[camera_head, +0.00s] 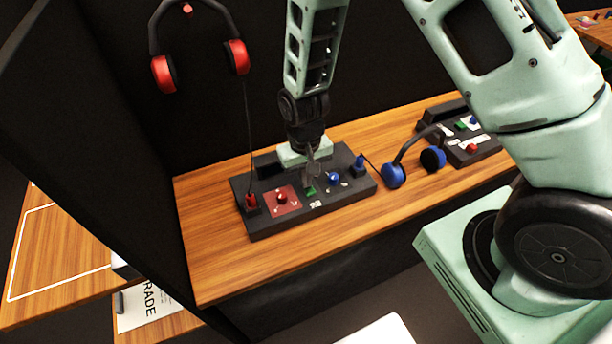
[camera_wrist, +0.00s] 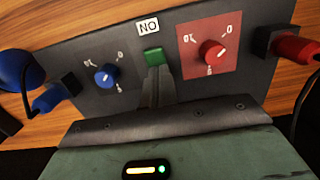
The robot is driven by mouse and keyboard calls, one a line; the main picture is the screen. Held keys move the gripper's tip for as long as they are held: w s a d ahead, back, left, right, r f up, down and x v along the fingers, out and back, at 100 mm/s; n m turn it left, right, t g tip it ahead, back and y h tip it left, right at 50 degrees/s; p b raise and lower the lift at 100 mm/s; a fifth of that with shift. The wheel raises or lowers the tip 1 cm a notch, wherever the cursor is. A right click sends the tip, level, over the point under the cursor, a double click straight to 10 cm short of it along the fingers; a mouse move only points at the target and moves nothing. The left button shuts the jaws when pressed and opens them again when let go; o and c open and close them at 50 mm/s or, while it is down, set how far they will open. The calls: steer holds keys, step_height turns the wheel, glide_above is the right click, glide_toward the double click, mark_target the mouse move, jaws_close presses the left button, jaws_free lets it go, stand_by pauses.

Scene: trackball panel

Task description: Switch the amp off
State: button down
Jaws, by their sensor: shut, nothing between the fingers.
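The amp (camera_head: 340,200) is a dark box on the wooden shelf, seen in the head view. Its panel (camera_wrist: 130,93) fills much of the wrist view. A green switch (camera_wrist: 153,57) sits mid-panel beside a white label reading "NO", which appears upside down as "ON" (camera_wrist: 148,25); the switch also shows in the head view (camera_head: 310,191). A blue knob (camera_wrist: 105,75) and a red knob on a red plate (camera_wrist: 212,50) flank it. My gripper (camera_wrist: 163,72) is shut and empty, its fingertips at the green switch's edge. Contact and the switch's position cannot be told.
A red plug (camera_wrist: 296,47) and a blue plug (camera_wrist: 55,95) stand at the panel's ends. Red headphones (camera_head: 200,50) hang on the dark wall. Blue headphones (camera_head: 410,165) lie right of the amp. A second similar box (camera_head: 470,140) stands farther right. Bare wood lies in front.

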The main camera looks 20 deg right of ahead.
step_height(320, 180, up, 5)
steer(key=p, duration=0.4)
steer(key=shift+a+f, duration=0.1)
steer(key=shift+r+b, duration=0.35)
steer(key=shift+b, duration=0.3)
step_height(320, 180, up, 8)
steer(key=b, duration=0.1)
steer(key=shift+w+r, duration=0.2)
steer(key=shift+w, duration=0.15)
steer(key=s+a+r+n, duration=0.3)
steer(key=s+r+n, duration=0.1)
steer(key=s, duration=0.7)
steer(key=s+a+r+n, duration=0.3)
steer(key=s+r, duration=0.4)
steer(key=s, duration=0.3)
steer(key=shift+s+a+n+t+y, duration=0.15)
steer(key=shift+s+n+t+y, duration=0.15)
steer(key=shift+s+n, duration=0.1)
